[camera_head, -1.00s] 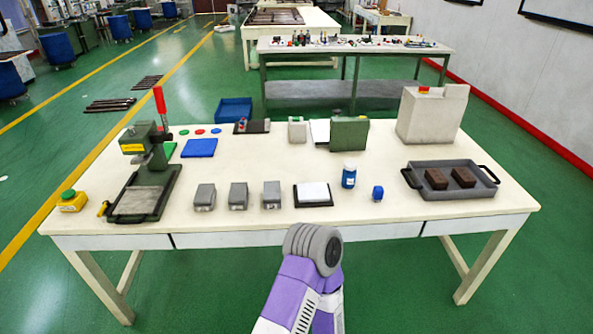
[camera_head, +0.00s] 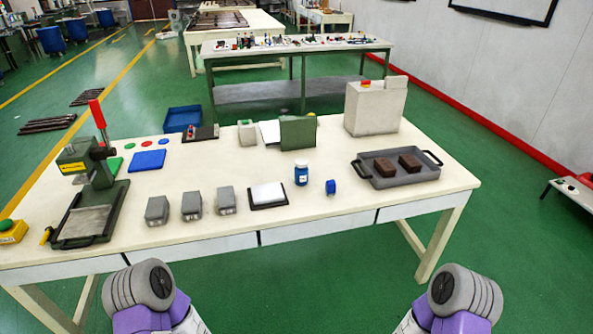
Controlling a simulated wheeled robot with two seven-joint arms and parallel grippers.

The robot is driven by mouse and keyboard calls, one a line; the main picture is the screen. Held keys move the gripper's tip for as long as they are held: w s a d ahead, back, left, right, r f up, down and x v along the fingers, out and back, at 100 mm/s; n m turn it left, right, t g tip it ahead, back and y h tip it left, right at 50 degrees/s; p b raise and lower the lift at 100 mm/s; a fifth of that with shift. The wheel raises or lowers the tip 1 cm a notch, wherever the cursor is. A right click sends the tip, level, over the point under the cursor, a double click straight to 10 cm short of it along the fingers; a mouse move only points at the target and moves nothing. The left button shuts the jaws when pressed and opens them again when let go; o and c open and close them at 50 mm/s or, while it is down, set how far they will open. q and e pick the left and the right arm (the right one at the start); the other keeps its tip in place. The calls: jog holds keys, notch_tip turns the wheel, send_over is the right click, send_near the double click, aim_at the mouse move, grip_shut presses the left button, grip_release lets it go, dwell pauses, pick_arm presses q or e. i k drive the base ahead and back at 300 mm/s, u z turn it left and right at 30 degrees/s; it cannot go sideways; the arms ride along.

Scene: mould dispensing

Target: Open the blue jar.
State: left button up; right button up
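The blue jar (camera_head: 301,176) stands upright on the white table (camera_head: 330,234), right of the middle. It has a blue body with a pale label band. Its top is too small to tell in detail. A small blue object (camera_head: 330,187) sits just right of the jar, apart from it. Neither of my grippers is in view. Only grey rounded joints and purple links of my two arms show at the bottom edge, in front of the table and well away from the jar.
A dark tray (camera_head: 397,180) with two brown blocks lies right of the jar. A white pad on a dark plate (camera_head: 268,195) and several grey blocks (camera_head: 192,205) lie left. A green box (camera_head: 298,133) stands behind. A press (camera_head: 90,165) stands far left. The table front near the jar is clear.

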aim_at(301, 175)
jog(key=z, duration=1.75)
jog(key=i, duration=1.8)
jog(key=u, duration=2.05)
